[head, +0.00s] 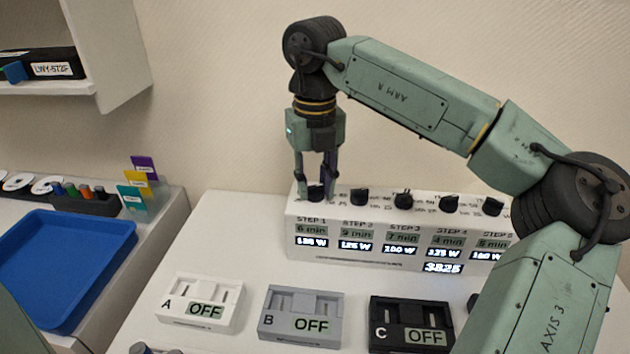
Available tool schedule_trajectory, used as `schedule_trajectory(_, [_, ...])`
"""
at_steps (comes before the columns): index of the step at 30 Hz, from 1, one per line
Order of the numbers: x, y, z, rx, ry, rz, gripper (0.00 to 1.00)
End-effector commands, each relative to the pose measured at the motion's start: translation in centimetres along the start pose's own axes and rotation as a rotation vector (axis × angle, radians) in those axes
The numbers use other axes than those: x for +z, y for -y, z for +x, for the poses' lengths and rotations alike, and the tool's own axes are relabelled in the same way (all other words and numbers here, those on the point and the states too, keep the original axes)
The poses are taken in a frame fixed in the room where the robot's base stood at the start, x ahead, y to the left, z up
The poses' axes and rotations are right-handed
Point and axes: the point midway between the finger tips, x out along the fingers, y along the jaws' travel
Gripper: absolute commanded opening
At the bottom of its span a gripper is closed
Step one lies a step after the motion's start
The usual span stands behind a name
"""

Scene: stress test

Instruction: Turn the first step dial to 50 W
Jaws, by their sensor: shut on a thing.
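The step panel (345,225) is a white box with a row of black dials on its top and displays on its front. The other dials, such as the second (359,197) and third (403,198), stand free to the right.
Three boxes, A (200,300), B (300,314) and C (411,322), show OFF in front of the panel. A blue tray (62,268) lies at left, near colored cards (140,186). A shelf (60,92) hangs upper left. My arm covers the panel's right end.

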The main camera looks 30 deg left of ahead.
Motion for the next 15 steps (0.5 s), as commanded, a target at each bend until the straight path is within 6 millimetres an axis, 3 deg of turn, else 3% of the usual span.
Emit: schedule_trajectory(15, [0.07, 0.1, -0.13, -0.002, 0.003, -0.489, 0.0])
